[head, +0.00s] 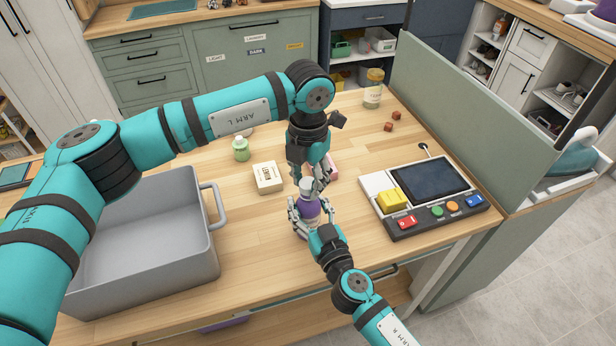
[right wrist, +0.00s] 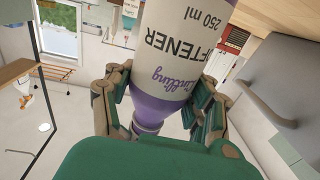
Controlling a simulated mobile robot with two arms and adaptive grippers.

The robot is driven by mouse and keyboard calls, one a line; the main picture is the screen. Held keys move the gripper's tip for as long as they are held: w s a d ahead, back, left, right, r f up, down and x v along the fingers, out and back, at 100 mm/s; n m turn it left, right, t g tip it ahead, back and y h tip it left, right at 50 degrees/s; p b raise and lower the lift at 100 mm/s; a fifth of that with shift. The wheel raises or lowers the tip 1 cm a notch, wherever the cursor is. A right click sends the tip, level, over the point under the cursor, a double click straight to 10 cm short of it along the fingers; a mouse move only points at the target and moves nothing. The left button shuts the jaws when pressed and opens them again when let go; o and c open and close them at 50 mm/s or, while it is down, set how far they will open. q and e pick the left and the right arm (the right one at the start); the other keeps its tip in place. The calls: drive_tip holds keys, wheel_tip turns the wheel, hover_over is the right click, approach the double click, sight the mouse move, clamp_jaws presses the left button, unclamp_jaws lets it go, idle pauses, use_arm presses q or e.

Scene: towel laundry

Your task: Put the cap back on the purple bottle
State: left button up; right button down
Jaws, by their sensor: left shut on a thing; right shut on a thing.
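The purple bottle (head: 308,209) stands upright near the front middle of the table. My right gripper (head: 306,218) is shut around it from the front. In the right wrist view the bottle (right wrist: 175,55) shows a pale label with "SOFTENER 250 ml" upside down and a purple shoulder; its neck is partly hidden by my gripper. My left gripper (head: 310,180) points down directly above the bottle, shut on a small pale piece that looks like the cap (head: 306,186). The cap is in line with the bottle's top; I cannot tell whether they touch.
A grey bin (head: 212,235) is at the left, a cream box (head: 267,177) and green bottle (head: 240,149) behind. A pink item (head: 333,166) lies partly behind my left gripper. A control panel (head: 376,188) with a yellow block (head: 392,199) is at the right. A jar (head: 373,90) stands farther back.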

use_arm(q)
drive_tip(key=shift+f, duration=0.4)
use_arm(e)
drive_tip(key=shift+f, duration=0.1)
use_arm(q)
drive_tip(key=m, duration=0.3)
drive_tip(key=shift+m, duration=0.4)
drive_tip(key=m, duration=2.2)
drive_tip(key=shift+m, duration=0.3)
drive_tip(key=m, duration=0.9)
drive_tip(key=o, duration=0.8)
